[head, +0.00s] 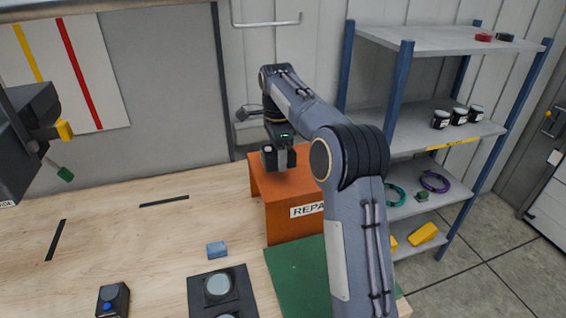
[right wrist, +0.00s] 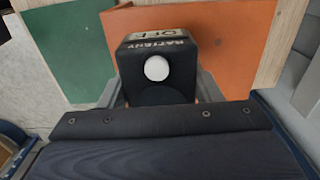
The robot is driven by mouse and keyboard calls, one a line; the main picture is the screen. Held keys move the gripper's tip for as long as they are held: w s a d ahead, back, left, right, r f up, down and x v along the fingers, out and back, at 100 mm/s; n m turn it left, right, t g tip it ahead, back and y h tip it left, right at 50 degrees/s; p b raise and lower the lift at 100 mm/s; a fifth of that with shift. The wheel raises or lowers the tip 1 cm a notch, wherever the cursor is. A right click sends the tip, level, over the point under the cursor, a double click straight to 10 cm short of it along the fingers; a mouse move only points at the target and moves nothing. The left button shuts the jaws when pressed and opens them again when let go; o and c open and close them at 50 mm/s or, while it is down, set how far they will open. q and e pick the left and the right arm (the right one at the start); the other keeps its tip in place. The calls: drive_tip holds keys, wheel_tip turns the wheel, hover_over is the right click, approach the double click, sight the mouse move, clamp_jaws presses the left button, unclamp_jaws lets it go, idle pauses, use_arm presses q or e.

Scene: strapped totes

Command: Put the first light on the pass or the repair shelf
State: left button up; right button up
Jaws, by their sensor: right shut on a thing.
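My right gripper (head: 281,157) is shut on a small black light (head: 268,160). In the right wrist view the light (right wrist: 157,70) shows a round white lens and a label, with "OFF" readable on its edge. It is over the orange repair shelf (head: 285,222), near its top; I cannot tell whether it touches. The shelf's orange surface also shows in the right wrist view (right wrist: 235,35). A green mat (head: 298,278), possibly the pass, lies in front of the shelf, partly hidden by my right arm. My left gripper cannot be made out.
A black box with a blue button (head: 113,300), a black plate with round discs (head: 240,286) and a blue block (head: 216,250) stand on the wooden table. A dark device with yellow and green tips (head: 28,125) intrudes at upper left. A metal rack (head: 425,150) stands right.

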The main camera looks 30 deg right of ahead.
sight(283, 177)
drive_tip(key=shift+w+d+f, duration=0.2)
drive_tip(key=shift+d+f, duration=0.2)
drive_tip(key=shift+f, duration=0.1)
drive_tip(key=shift+w+d+f, duration=0.15)
drive_tip(key=shift+d+f, duration=0.2)
drive_tip(key=shift+f, duration=0.1)
drive_tip(key=f, duration=0.1)
drive_tip(key=f+p, duration=0.1)
drive_tip(key=f, duration=0.1)
drive_tip(key=shift+w+d+p, duration=0.15)
drive_tip(key=shift+d+p, duration=0.1)
drive_tip(key=shift+p, duration=0.05)
drive_tip(key=shift+f, duration=0.35)
drive_tip(key=shift+f, duration=0.15)
drive_tip(key=o, duration=1.3)
